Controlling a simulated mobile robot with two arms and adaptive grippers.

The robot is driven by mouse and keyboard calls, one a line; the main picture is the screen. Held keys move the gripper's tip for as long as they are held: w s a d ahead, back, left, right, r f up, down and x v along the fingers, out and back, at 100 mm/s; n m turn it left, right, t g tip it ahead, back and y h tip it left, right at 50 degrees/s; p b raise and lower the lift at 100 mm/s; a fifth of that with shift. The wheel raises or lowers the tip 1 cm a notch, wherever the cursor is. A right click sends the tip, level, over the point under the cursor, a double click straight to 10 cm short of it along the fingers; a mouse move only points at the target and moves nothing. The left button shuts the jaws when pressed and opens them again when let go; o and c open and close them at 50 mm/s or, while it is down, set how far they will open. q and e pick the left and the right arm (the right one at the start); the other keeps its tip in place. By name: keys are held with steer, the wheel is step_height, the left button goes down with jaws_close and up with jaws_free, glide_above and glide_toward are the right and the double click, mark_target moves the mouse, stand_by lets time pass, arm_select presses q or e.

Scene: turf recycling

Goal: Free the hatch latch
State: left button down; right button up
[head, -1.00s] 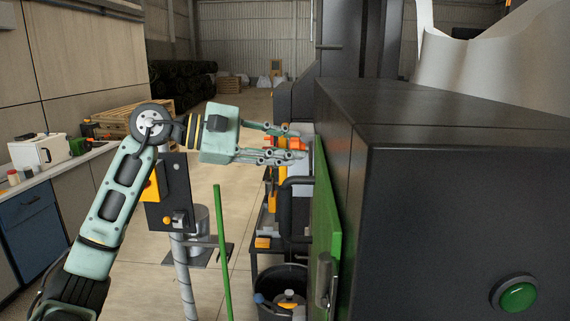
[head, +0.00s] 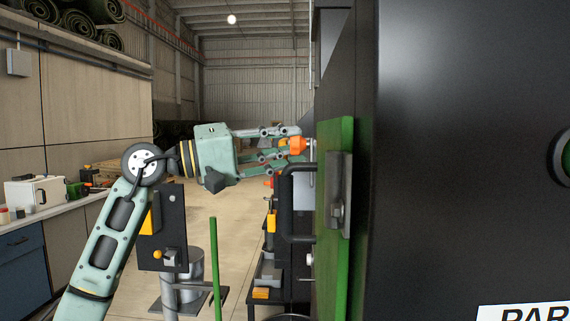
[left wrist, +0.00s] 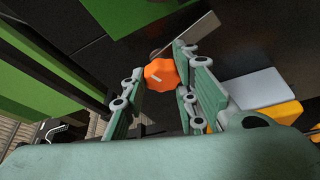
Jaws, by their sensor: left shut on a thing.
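The green hatch (head: 335,240) is seen nearly edge-on at the side of the dark machine. An orange knob (head: 297,144) on a short pale stem sits near its upper left edge; I take it to be the latch. It also shows in the left wrist view (left wrist: 161,74). My left gripper (head: 292,146) reaches in from the left, its fingers shut on the orange knob. They partly hide it in the head view. A black bar handle (head: 285,205) stands out below the knob. My right gripper is not in view.
The large dark machine (head: 460,180) fills the right side. A control box (head: 163,228) on a post and a green pole (head: 215,265) stand below my left arm. A counter (head: 60,212) runs along the left. Open floor lies behind.

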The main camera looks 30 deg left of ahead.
arm_select(q)
steer(key=shift+s+a+r+m+h+b, duration=0.1)
steer(key=shift+m+h+b, duration=0.4)
steer(key=shift+m+b, duration=0.45)
steer(key=shift+a+r+m+h+b, duration=0.1)
steer(key=shift+m+h+b, duration=0.5)
steer(key=shift+m, duration=0.65)
steer(key=c, duration=1.8)
jaws_free()
steer(key=o, duration=0.3)
steer(key=shift+s+d, duration=0.1)
steer(key=shift+d, duration=0.1)
steer(key=v, duration=1.2)
